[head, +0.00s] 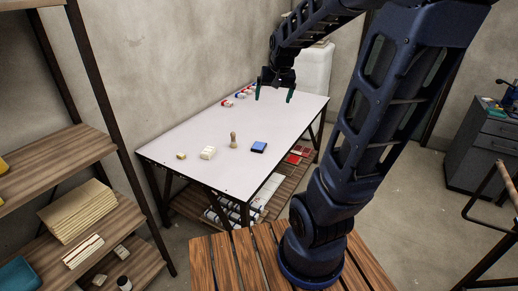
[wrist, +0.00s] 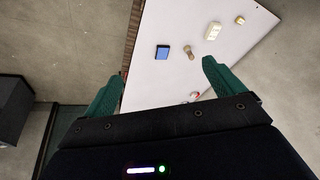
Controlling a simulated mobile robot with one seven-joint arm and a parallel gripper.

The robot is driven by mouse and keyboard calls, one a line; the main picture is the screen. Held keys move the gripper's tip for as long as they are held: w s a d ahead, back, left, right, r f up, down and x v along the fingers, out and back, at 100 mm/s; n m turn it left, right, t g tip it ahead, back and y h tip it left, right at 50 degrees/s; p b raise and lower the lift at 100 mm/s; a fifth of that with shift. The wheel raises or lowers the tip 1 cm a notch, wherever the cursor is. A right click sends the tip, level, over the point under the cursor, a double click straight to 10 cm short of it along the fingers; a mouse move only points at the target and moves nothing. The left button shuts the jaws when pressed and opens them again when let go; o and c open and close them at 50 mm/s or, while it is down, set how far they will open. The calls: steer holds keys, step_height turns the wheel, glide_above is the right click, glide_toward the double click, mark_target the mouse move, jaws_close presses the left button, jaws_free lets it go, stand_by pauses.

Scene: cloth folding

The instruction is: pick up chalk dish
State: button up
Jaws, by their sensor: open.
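A cream-white block-like piece (head: 208,153), which looks most like the chalk dish, sits on the near left part of the white table (head: 190,130). It is too small to tell its contents. It also shows in the wrist view (wrist: 214,31), at the top right beyond my fingers. My gripper (head: 274,95) is open and empty, its green fingers pointing down, above the far part of the table, well away from the dish. In the wrist view the gripper's (wrist: 165,70) two green fingers are wide apart with nothing between them.
Near the dish are a small tan block (head: 181,156), a wooden stamp-like piece (head: 233,140) and a blue pad (head: 259,147). Several red, white and blue items (head: 240,95) lie along the far edge. The table's middle is clear. A wooden shelf (head: 85,215) stands at left.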

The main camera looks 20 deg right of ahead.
steer(key=w+f+m, duration=0.1)
steer(key=w+f, duration=0.5)
steer(key=w, duration=0.5)
steer(key=m+h, duration=0.3)
glide_above(259, 145)
steer(key=s+a, duration=0.2)
steer(key=shift+g, duration=0.3)
step_height(259, 145, down, 34)
steer(key=shift+d+r, duration=0.1)
steer(key=shift+d, duration=0.05)
steer(key=shift+s+x, duration=0.2)
steer(key=shift+x, duration=1.15)
steer(key=shift+s+x, duration=0.15)
steer(key=shift+x, duration=1.2)
steer(key=c, duration=1.2)
